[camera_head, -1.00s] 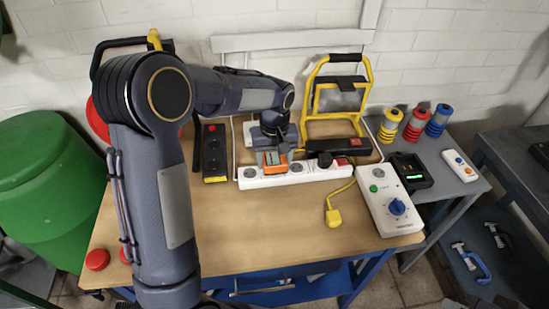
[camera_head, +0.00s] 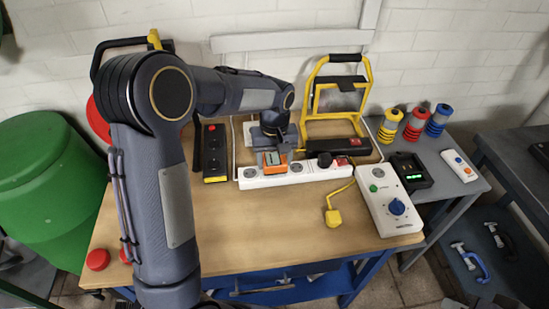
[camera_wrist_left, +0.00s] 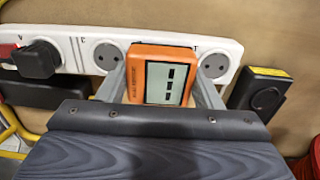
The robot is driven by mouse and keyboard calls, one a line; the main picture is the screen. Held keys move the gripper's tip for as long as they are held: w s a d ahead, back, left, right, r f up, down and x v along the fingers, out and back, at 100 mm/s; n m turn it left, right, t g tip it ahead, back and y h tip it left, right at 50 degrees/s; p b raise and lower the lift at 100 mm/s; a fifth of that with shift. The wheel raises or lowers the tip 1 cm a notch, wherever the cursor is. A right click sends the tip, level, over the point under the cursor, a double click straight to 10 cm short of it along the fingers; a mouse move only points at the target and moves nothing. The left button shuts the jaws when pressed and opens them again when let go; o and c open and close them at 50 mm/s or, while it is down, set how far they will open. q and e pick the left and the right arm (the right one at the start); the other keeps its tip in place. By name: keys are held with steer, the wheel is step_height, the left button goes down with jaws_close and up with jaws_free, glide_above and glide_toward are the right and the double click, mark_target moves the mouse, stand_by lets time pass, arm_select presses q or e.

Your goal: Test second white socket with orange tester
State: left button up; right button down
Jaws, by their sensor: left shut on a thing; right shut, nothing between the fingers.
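My left gripper (camera_wrist_left: 160,88) is shut on the orange tester (camera_wrist_left: 162,75), with one finger on each side of it. The tester's grey screen faces the left wrist camera and shows dark bar-like marks. In the head view, the tester (camera_head: 273,160) is over the white socket strip (camera_head: 308,172), at the second position from the left. An empty round socket (camera_wrist_left: 107,55) shows on one side of it and another (camera_wrist_left: 214,63) on the other. The tester hides the socket between them; whether its pins are fully in cannot be seen. My right gripper is not in view.
A black plug (camera_head: 325,159) and a red switch (camera_head: 342,161) are at the strip's right end.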

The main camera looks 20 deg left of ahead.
arm_select(q)
steer(key=shift+f+b, duration=0.4)
steer(key=shift+f, duration=0.15)
steer(key=o, duration=1.4)
step_height(320, 180, up, 8)
steer(key=shift+f, duration=0.1)
